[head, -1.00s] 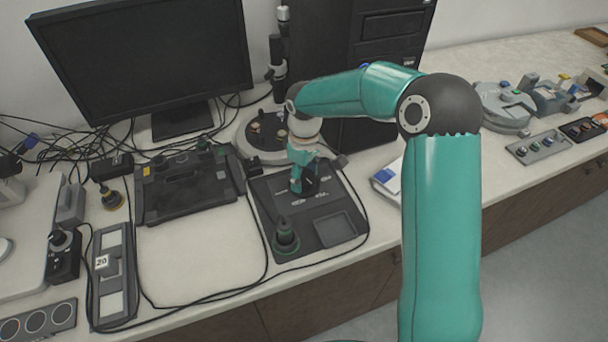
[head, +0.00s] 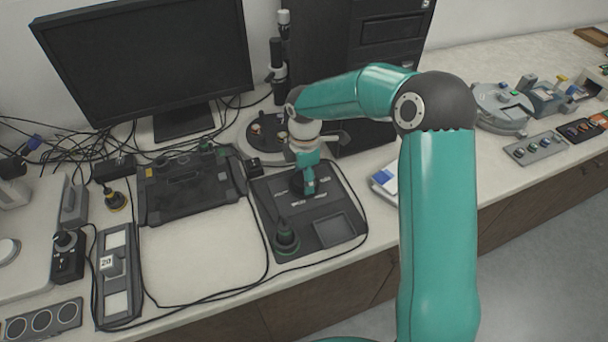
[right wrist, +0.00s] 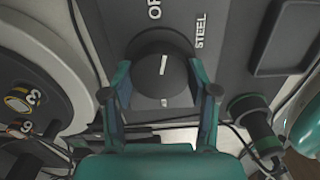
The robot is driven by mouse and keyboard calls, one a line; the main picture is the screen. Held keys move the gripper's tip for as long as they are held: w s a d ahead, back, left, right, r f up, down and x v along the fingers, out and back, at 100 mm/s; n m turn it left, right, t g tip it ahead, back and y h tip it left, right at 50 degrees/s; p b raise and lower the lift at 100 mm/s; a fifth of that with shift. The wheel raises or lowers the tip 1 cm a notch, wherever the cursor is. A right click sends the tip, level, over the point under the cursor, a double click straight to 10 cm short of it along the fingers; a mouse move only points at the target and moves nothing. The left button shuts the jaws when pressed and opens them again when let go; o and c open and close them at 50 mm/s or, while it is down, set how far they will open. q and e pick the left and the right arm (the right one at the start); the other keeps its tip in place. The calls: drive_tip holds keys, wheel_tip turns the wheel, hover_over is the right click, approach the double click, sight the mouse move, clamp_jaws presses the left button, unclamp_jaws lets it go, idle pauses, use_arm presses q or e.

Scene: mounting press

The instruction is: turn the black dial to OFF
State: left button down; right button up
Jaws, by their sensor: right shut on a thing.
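The black dial (right wrist: 165,82) stands on a dark control panel (head: 265,200) on the bench. It is round with a white pointer line on top. In the right wrist view the line points up, tilted slightly right, near a partly cut-off label reading "OF"; a "STEEL" label is to its right. My right gripper (right wrist: 162,92) is shut on the dial, one finger on each side. In the head view the right gripper (head: 304,182) comes down over the panel and mostly covers the dial. My left gripper is not in view.
A green-based black knob (head: 286,238) stands at the panel's front left, beside a shallow recess (head: 334,230). A round grey plate (head: 248,138) is behind the panel. A monitor (head: 150,65) stands back left. Cables loop around the panel; bare bench lies left of it.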

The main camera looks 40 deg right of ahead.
drive_tip(key=shift+w+r+n, duration=0.1)
drive_tip(key=shift+n, duration=0.55)
drive_tip(key=shift+w+r+n, duration=0.1)
drive_tip(key=shift+n, duration=0.55)
drive_tip(key=o, duration=1)
drive_tip(key=shift+o, duration=0.8)
drive_tip(key=shift+s+f, duration=0.1)
wheel_tip(320, 180, up, 12)
drive_tip(key=shift+f, duration=0.1)
